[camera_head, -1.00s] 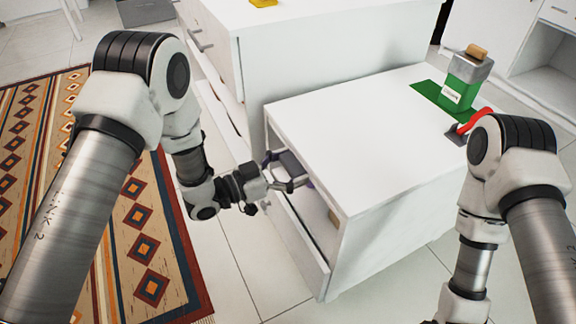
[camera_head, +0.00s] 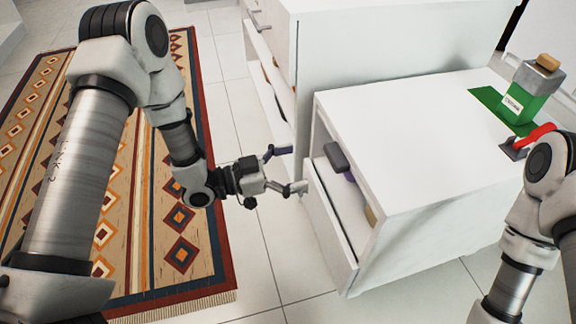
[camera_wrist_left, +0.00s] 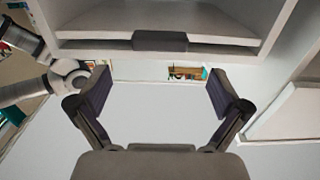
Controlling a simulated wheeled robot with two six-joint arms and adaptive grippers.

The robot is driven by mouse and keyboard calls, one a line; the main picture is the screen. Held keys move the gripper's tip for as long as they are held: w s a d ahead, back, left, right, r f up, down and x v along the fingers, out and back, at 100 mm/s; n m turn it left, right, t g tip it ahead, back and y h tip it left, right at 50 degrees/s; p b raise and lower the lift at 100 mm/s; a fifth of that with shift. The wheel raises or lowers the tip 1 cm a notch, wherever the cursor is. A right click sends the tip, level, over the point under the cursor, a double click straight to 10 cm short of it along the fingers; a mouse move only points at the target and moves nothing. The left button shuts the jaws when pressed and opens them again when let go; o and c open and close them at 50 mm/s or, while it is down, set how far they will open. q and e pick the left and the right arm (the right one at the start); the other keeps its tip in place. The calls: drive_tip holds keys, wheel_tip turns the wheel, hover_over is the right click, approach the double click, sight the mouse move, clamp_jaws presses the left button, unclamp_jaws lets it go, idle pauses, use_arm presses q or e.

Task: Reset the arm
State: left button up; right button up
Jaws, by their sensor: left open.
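My left gripper (camera_head: 291,168) is open and empty, beside the low white cabinet (camera_head: 410,135) and to the left of its slightly open drawer (camera_head: 330,230). In the left wrist view its two fingers (camera_wrist_left: 160,91) are spread wide with nothing between them. A dark block (camera_head: 337,157) sits at the drawer opening, apart from the fingers.
A taller white cabinet (camera_head: 390,45) stands behind. A patterned rug (camera_head: 180,240) lies left on the floor. Bare tiles (camera_head: 260,265) lie in front.

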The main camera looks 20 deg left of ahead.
use_arm(q)
drive_tip(key=shift+v, duration=1.2)
